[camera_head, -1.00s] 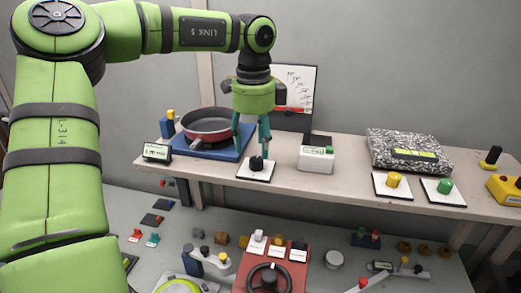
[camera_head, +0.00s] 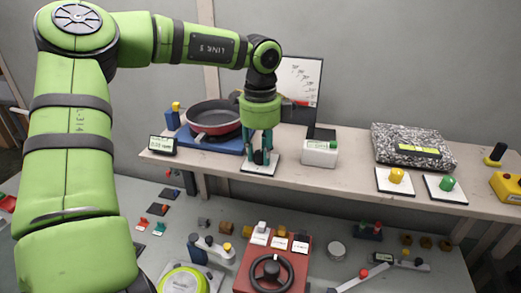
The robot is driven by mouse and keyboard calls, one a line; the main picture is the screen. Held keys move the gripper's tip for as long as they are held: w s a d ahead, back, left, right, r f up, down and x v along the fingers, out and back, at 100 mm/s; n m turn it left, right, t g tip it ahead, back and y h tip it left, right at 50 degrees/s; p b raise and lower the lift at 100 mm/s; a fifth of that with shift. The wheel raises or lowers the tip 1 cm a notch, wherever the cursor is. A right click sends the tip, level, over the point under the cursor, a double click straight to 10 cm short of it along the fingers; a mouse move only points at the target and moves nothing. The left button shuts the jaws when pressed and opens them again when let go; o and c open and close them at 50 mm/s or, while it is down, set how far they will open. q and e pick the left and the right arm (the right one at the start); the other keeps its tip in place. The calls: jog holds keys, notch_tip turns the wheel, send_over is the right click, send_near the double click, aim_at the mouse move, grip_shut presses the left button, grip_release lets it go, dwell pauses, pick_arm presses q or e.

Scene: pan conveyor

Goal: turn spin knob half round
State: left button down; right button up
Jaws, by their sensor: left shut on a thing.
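A black knob (camera_head: 260,157) stands on a white square plate (camera_head: 256,168) near the front of the raised shelf. My left gripper (camera_head: 260,152) points down from above with its teal fingers on both sides of the knob, shut on it. The fingers hide part of the knob, and any mark on it is too small to read. My right gripper is not in view.
A red pan (camera_head: 213,118) on a blue base stands left of the knob. Yellow (camera_head: 396,176) and green (camera_head: 447,184) knobs are further right. A red panel with a steering wheel (camera_head: 271,271) is below.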

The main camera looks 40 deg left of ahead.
pick_arm(q)
jog(key=shift+f+m+b, duration=0.25)
jog(key=shift+m+b, duration=1.15)
jog(key=shift+b, duration=0.15)
jog(key=m+b, duration=0.1)
jog(key=m, duration=0.1)
jog(key=shift+m+b, duration=0.35)
jog(key=shift+m, duration=0.05)
jog(key=m+b, duration=0.1)
jog(key=m, duration=0.2)
jog(key=shift+r+m, duration=0.1)
jog(key=shift+m, duration=0.2)
jog(key=m, duration=0.4)
jog(key=shift+m, duration=0.3)
jog(key=m, duration=1)
jog(key=shift+m, duration=0.4)
jog(key=m+p, duration=0.1)
jog(key=m, duration=0.5)
jog(key=m+p, duration=0.1)
jog(key=m, duration=0.4)
jog(key=shift+s, duration=0.1)
jog(key=shift+m, duration=0.4)
